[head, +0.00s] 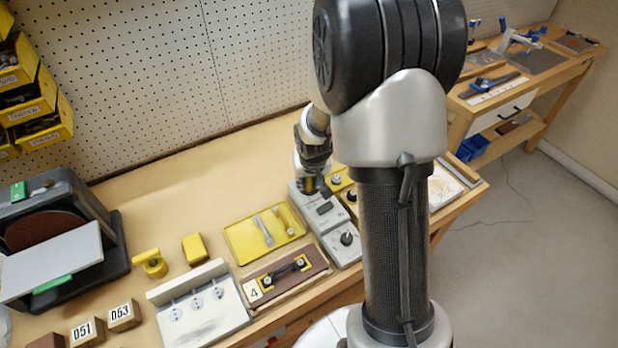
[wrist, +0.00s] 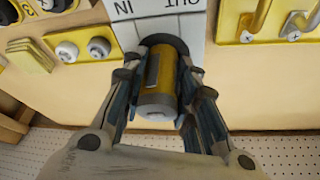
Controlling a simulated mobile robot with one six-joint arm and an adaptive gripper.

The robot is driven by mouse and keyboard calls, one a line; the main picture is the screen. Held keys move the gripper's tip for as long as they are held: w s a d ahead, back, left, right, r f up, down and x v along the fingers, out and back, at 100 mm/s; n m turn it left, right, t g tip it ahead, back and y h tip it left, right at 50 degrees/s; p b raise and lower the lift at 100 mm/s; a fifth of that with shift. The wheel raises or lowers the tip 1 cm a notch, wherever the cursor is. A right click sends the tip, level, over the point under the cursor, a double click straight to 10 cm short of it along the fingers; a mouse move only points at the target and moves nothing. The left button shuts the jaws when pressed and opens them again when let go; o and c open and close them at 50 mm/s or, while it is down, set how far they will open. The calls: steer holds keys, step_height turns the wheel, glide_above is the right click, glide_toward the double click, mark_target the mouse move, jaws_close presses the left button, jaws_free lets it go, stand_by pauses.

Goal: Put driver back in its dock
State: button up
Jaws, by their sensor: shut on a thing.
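The driver (wrist: 157,85), a short yellow-and-grey cylinder, is between the fingers of my gripper (wrist: 157,108) in the wrist view. My gripper is shut on its sides. The driver's far end meets a dark round part (wrist: 165,43) at the edge of a light grey lettered panel (wrist: 158,12); I cannot tell whether this part is a dock opening or whether the driver is inside it. In the head view my gripper (head: 316,186) is low over a grey box (head: 313,212), with the driver mostly hidden by my fingers and arm.
A yellow tray (head: 243,239) with tools is left of the grey box. A grey knob box (head: 343,245) and a brown board with a black handle (head: 310,278) are nearer. The bench behind is clear.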

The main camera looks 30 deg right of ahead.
steer(key=o, duration=1.1)
steer(key=shift+o, duration=0.4)
steer(key=shift+o, duration=0.7)
steer(key=shift+r+p, duration=2.85)
steer(key=shift+r, duration=0.7)
